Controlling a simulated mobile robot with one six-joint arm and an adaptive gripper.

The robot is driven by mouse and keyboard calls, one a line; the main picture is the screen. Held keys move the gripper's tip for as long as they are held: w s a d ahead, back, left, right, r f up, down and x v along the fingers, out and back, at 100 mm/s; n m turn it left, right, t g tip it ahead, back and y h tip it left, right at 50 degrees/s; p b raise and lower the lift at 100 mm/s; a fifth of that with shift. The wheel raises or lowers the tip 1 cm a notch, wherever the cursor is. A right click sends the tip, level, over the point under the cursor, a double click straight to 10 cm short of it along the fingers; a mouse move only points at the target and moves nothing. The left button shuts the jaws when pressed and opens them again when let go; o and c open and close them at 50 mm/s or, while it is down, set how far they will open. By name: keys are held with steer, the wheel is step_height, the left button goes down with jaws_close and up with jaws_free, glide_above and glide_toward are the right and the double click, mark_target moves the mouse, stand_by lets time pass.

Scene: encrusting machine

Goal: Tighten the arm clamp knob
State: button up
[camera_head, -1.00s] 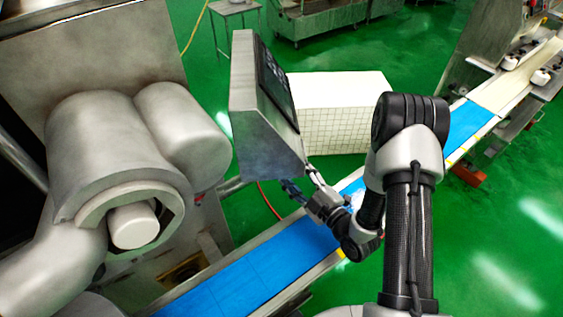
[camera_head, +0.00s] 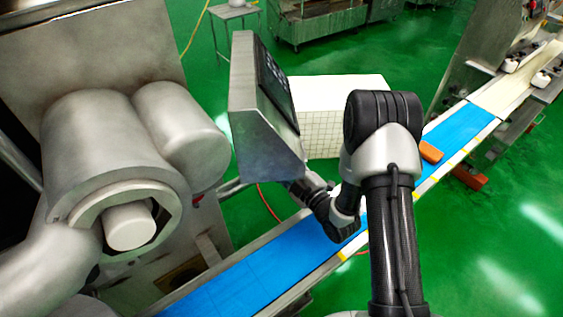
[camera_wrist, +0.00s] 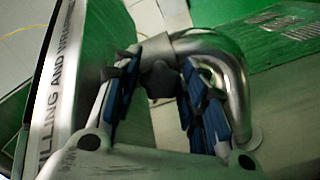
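A dark, lobed clamp knob (camera_wrist: 160,80) shows in the wrist view, in front of a bent, shiny metal tube arm (camera_wrist: 232,75). My gripper (camera_wrist: 158,88) has its two blue-padded fingers spread, one on each side of the knob. I cannot tell whether either pad touches it. In the head view the tilted control panel box (camera_head: 255,120) hangs over the blue conveyor. My wrist reaches to its lower right edge, and the fingers and knob are hidden behind the box.
The panel's lettered face (camera_wrist: 60,85) stands close on the left in the wrist view. A blue conveyor belt (camera_head: 235,283) runs below my arm, with an orange item (camera_head: 431,152) farther along. A white tiled block (camera_head: 345,100) stands behind the panel. Large steel cylinders (camera_head: 100,140) fill the left.

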steer(key=c, duration=0.7)
